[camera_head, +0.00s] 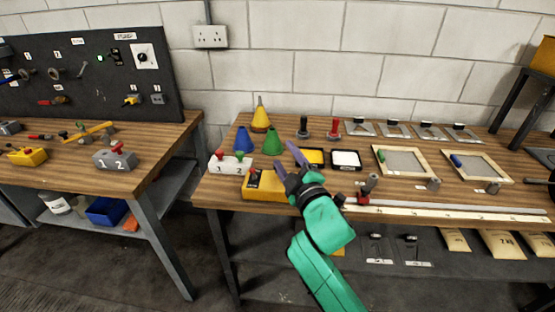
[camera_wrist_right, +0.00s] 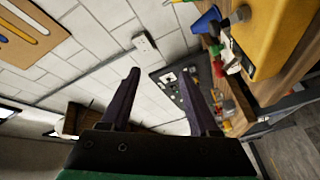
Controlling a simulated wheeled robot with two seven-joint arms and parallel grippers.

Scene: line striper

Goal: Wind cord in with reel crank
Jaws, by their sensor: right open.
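A yellow box-shaped body (camera_head: 262,188) with a dark panel lies at the front edge of the right-hand bench. It may be the reel; I cannot make out a crank or cord on it in the head view. In the wrist view a yellow body (camera_wrist_right: 268,38) is large at the upper right, with a round dark-centred part at its side. My right gripper (camera_head: 284,158) has purple fingers spread apart, above and right of the yellow body. In the wrist view the open fingers (camera_wrist_right: 162,78) have nothing between them. My right arm hides part of the bench edge. My left gripper is not in view.
A white numbered block (camera_head: 230,166) with red and green knobs stands beside the yellow body. Behind are blue (camera_head: 243,140), green (camera_head: 272,143) and yellow (camera_head: 260,118) cones. A black-framed white pad (camera_head: 346,159) and a long pale rail (camera_head: 450,212) lie to the right.

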